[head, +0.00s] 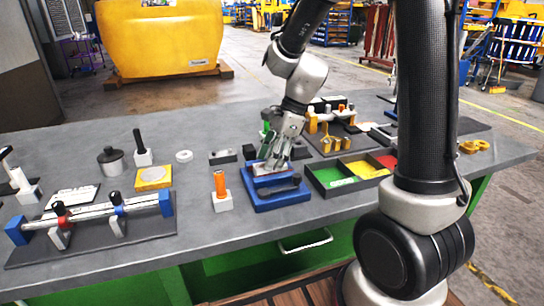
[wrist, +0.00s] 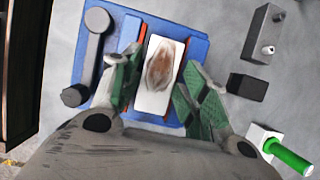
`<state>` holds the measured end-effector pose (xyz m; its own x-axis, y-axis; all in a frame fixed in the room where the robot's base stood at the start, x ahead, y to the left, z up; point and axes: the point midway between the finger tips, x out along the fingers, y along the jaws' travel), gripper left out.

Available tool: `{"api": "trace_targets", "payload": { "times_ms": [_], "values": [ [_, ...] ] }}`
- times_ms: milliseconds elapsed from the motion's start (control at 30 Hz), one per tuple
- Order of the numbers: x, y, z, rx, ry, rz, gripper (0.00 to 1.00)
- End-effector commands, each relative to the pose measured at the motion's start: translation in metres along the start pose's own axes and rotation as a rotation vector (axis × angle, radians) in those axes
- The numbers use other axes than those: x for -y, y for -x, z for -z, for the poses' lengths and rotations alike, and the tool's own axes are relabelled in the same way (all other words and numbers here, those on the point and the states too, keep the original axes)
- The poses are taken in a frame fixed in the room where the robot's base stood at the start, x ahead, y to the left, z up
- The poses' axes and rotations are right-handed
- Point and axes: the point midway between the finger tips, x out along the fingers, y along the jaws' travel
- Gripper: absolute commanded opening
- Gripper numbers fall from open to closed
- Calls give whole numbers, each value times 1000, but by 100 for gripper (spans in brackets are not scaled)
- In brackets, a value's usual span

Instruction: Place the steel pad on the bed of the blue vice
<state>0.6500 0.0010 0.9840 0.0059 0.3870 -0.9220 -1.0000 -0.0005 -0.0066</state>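The blue vice (head: 262,204) stands near the front edge of the bench. It also shows in the wrist view (wrist: 190,35), with orange-red strips along both sides of its bed. A pale rectangular pad with a brown patch, which looks like the steel pad (wrist: 154,98), lies between these strips, apparently on the bed; its exact contact is hard to tell. My gripper (head: 275,166) is low over the vice, pointing down. In the wrist view its green-padded fingers (wrist: 160,75) are spread on either side of the pad, with a gap visible on the right.
A dark bar handle (wrist: 90,58) lies along one side of the vice. An orange-handled block (head: 221,192) stands close left. A tray with green, yellow and red compartments (head: 343,184) is close right. A dark block (wrist: 247,86) and a green-handled block (wrist: 262,137) are nearby.

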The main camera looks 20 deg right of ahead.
Motion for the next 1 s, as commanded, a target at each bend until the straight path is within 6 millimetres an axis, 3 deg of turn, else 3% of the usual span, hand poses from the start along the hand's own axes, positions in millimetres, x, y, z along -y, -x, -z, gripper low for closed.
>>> {"api": "trace_targets", "payload": {
  "times_ms": [367,533,1000],
  "values": [
    [-2,-2,2,-3,-2,-7,57],
    [-1,8,-2,-3,-1,-3,57],
    [0,108,-4,-2,-2,-1,57]
  ]
}}
